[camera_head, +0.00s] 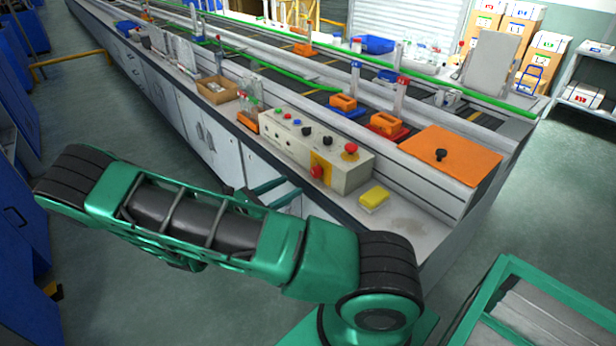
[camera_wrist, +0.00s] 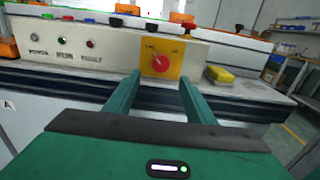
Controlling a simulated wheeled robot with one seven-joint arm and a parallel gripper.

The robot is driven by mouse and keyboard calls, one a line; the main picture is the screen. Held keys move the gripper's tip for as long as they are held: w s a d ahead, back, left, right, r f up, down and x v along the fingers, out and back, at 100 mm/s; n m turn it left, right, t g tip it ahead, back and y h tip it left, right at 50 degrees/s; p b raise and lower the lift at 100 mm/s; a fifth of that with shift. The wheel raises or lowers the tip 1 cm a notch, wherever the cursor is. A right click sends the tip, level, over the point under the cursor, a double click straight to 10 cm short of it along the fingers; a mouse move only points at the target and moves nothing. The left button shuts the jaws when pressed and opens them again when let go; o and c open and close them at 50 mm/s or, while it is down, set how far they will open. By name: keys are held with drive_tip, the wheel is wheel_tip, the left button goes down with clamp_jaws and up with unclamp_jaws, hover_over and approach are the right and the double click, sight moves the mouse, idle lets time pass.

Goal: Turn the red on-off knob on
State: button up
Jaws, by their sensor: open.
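The red on-off knob (camera_wrist: 161,62) sits on a yellow plate (camera_wrist: 150,48) on the front of a cream control box (camera_wrist: 105,48). In the head view the knob (camera_head: 316,172) shows near the right end of the box (camera_head: 345,181). My gripper (camera_wrist: 160,77) is open and empty in the wrist view, with its two fingers on either side of the knob in the picture. The fingertips appear short of the panel; the exact gap is hard to tell.
A red mushroom button (camera_head: 350,149) stands on top of the box. A yellow sponge (camera_head: 374,197) lies right of it on the bench ledge. A cardboard tray (camera_head: 217,89) with bottles beside it stands to the left. An orange cover (camera_head: 451,155) lies at the bench's right end.

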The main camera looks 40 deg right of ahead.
sight(313, 174)
drive_tip(key=d, duration=1)
drive_tip(key=shift+s, duration=0.35)
drive_tip(key=c, duration=1.1)
